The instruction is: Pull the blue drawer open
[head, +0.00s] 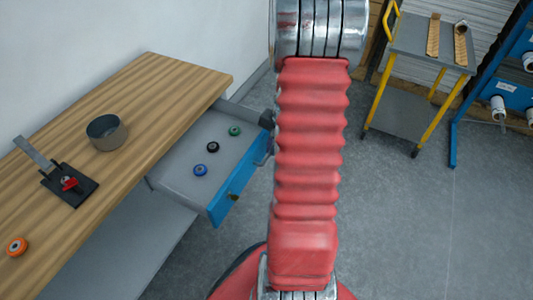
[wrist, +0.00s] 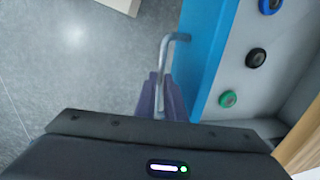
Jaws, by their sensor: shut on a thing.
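The blue drawer (head: 232,192) stands pulled out from under the wooden workbench, its inside showing. Its blue front also shows in the wrist view (wrist: 205,55). In the wrist view the bent metal handle (wrist: 165,50) sticks out from the front, and the purple fingers of my gripper (wrist: 162,98) are shut on it. In the head view my red-sleeved arm hides most of my gripper and the handle. In the drawer lie a green wheel (head: 235,131), a black wheel (head: 213,147) and a blue wheel (head: 200,170), apart from each other.
The workbench (head: 150,90) carries a grey round container (head: 106,132), a black fixture with a red part (head: 69,184) and an orange wheel (head: 17,246). A yellow-legged cart (head: 430,45) and a blue rack (head: 500,95) stand at right. The floor between is clear.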

